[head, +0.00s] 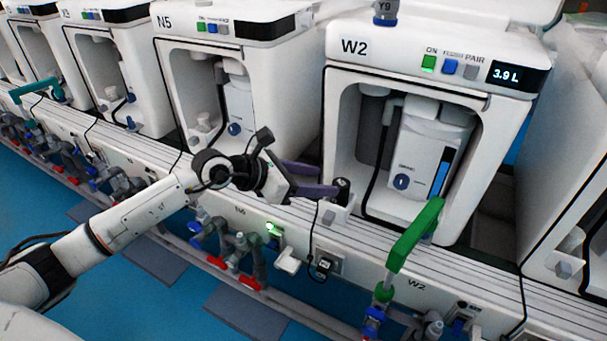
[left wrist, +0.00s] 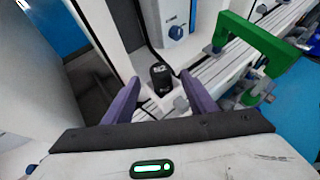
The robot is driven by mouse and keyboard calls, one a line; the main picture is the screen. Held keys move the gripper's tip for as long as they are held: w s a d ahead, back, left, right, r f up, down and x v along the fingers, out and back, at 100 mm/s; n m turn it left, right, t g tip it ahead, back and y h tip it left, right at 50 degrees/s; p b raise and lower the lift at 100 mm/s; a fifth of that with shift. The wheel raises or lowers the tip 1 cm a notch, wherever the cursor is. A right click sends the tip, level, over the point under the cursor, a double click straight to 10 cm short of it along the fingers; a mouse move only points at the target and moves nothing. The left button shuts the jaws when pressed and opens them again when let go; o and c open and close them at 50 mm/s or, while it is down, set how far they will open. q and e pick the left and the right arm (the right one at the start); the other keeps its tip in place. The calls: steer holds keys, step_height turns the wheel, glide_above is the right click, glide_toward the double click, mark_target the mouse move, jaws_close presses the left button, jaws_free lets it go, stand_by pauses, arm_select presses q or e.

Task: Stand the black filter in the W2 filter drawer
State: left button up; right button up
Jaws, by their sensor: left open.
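The black filter (head: 342,187) is a short dark cylinder that appears upright in a small white drawer (head: 336,212) at the front left of the W2 machine (head: 345,75). In the left wrist view the filter (left wrist: 161,76) shows a pale mark on its top, and the drawer (left wrist: 166,104) is around its base. My left gripper (head: 328,180) has purple fingers and is open. In the left wrist view its fingertips (left wrist: 158,80) are on either side of the filter, with gaps visible. The filter's lower end is hidden by the drawer wall. My right gripper is not in view.
A green handle (head: 414,236) rises in front of W2, right of the drawer. The N5 machine (head: 232,75) stands to the left. A white ledge (head: 420,262) runs along the front, with pipes and valves (head: 235,245) below it.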

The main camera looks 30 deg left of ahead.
arm_select(q)
steer(key=s+d+r+n+t+h, duration=0.25)
steer(key=s+d+n+h, duration=0.25)
steer(key=s+d+n, duration=0.5)
steer(key=s+a+f+n+t+y, duration=0.1)
steer(key=s+a+f+n+y, duration=0.3)
steer(key=f+n, duration=0.55)
steer(key=s+a+f+n+y, duration=0.2)
steer(key=s+f+n+y, duration=0.25)
steer(key=n, duration=1.05)
steer(key=s+d+f+n+g, duration=0.4)
steer(key=s+f+n, duration=0.2)
steer(key=s+f, duration=0.2)
steer(key=s, duration=0.2)
steer(key=shift+s+f, duration=0.2)
steer(key=shift+s, duration=0.2)
steer(key=shift+n+y, duration=0.25)
